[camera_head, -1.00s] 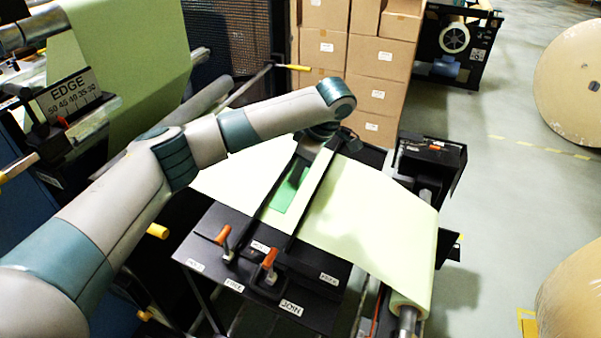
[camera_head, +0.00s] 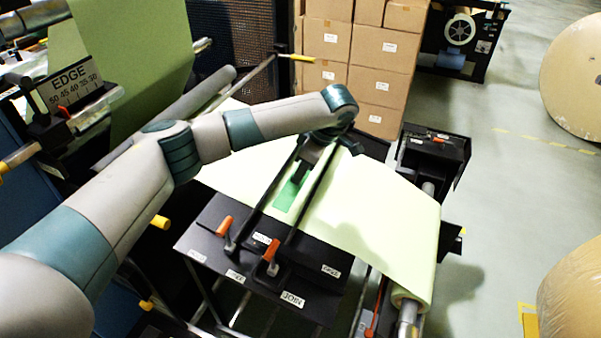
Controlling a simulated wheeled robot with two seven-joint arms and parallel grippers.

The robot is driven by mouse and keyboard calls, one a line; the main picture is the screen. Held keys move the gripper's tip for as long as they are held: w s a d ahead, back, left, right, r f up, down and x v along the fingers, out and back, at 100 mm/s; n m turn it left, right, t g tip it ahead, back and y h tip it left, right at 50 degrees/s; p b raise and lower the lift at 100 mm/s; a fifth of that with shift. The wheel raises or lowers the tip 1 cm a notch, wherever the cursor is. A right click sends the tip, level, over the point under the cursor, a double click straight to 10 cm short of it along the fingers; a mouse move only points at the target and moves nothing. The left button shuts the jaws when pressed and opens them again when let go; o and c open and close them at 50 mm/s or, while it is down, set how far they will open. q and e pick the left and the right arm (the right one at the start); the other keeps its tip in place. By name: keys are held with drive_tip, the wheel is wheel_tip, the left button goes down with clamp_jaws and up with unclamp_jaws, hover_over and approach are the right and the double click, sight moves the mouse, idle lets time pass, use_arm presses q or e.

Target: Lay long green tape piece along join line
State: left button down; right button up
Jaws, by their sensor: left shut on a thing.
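The long green tape piece (camera_head: 287,196) shows as a darker green strip on the pale green paper web (camera_head: 376,219), between two black bars (camera_head: 313,190) of the splicing table. My left gripper (camera_head: 318,160) is over the far part of the strip, pointing down between the bars, and is shut on the tape. Its fingertips and the far end of the tape are mostly hidden by the wrist and bars. The join line under the tape cannot be made out. A label reading JOIN (camera_head: 292,299) is on the table's front edge. My right gripper is not in view.
Two orange-handled levers (camera_head: 271,250) stand at the table's front. A black boxed unit (camera_head: 434,155) sits to the right of the web. An EDGE scale plate (camera_head: 75,83) is at the upper left. Cardboard boxes (camera_head: 350,52) are stacked behind. Open floor lies to the right.

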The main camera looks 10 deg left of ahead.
use_arm(q)
drive_tip(key=shift+d+b+x, duration=0.2)
drive_tip(key=shift+b+x, duration=1.1)
drive_tip(key=shift+d+b+x, duration=0.2)
drive_tip(key=shift+b+x, duration=1.05)
drive_tip(key=shift+s+a+f+p, duration=0.1)
drive_tip(key=shift+f+p, duration=0.15)
drive_tip(key=shift+p, duration=0.05)
drive_tip(key=shift+x, duration=1.15)
drive_tip(key=shift+f, duration=0.25)
drive_tip(key=shift+f+p, duration=0.25)
drive_tip(key=shift+p, duration=0.35)
drive_tip(key=c, duration=1.9)
unclamp_jaws()
drive_tip(key=shift+o, duration=0.2)
